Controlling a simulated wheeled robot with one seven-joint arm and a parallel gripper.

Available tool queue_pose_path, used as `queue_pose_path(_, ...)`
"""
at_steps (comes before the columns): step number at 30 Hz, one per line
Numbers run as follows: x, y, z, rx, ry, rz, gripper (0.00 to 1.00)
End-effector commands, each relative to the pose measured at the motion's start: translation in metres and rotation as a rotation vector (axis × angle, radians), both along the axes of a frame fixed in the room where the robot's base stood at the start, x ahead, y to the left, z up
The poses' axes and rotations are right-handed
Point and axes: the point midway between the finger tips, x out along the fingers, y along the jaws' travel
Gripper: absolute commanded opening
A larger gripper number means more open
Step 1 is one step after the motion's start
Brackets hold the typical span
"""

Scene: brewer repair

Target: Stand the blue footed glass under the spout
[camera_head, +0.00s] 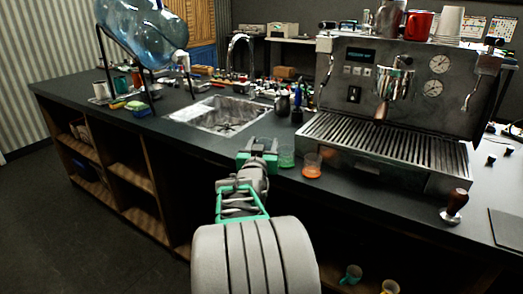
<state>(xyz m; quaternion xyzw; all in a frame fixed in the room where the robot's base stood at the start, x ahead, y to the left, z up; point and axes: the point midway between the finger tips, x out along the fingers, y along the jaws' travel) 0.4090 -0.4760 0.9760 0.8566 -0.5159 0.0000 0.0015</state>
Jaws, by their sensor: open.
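My gripper (260,147) is open at the counter's front edge, its green jaws pointing away from me. A small greenish clear glass (287,157) stands just right of the jaws, and a glass with an orange base (312,165) stands farther right. I cannot tell whether either has a foot, and I cannot make out a clearly blue footed glass. The steel espresso machine (345,105) has a brewing head with a spout (380,108) above its slatted drip tray (385,150). A large blue water bottle (135,30) with a white tap (181,57) lies tilted on a stand.
The sink (218,115) and its tall tap (241,50) lie behind my gripper. A dark pitcher (282,105) stands near the machine's left side. A tamper (455,205) stands at the front right. Cups stand on the machine's top. The counter left of the gripper looks clear.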

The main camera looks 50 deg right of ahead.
Motion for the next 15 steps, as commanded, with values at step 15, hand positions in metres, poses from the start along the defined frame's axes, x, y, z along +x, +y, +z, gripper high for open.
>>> queue_pose_path(15,-0.051,0.1,0.001,-0.001,-0.003,0.003,0.52)
